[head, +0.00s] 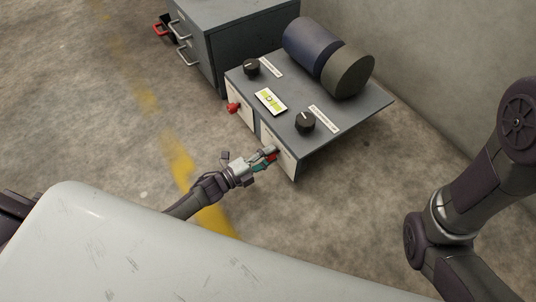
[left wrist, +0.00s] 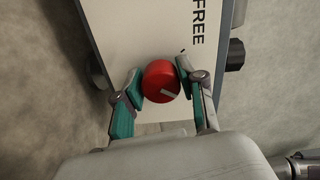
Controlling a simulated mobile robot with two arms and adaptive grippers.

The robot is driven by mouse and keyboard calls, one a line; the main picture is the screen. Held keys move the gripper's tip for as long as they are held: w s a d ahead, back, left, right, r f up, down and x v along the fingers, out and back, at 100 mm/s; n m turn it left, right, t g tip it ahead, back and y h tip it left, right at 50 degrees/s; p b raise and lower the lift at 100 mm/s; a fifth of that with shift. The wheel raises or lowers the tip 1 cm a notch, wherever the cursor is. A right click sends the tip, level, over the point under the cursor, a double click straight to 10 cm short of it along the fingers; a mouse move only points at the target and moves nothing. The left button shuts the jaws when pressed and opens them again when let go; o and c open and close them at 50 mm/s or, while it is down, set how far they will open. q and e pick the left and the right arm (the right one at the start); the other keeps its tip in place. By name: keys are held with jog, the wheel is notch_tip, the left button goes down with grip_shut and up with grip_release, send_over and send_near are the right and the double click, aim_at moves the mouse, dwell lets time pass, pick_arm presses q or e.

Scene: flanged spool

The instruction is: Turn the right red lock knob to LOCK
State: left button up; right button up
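The right red lock knob (left wrist: 161,81) sits on the white front panel (left wrist: 130,25) in the left wrist view, with a light pointer mark on its face. In the head view the knob (head: 271,157) is partly hidden by my left gripper (head: 267,157). In the left wrist view the teal-padded fingers of this gripper (left wrist: 158,88) stand on either side of the knob, very near it. Whether both pads touch it I cannot tell. The word FREE is printed beside the knob; no LOCK lettering shows. My right gripper is out of view.
Another red knob (head: 234,107) is on the front panel to the left. Black knobs (head: 305,122) and (head: 251,67) a second black knob stand on the grey top, with a blue-and-grey cylinder (head: 328,56) behind. A grey drawer cabinet (head: 235,40) stands at the back left.

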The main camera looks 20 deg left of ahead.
pick_arm(q)
jog(key=shift+o, duration=1.4)
jog(key=shift+a, duration=0.1)
jog(key=v, duration=1.2)
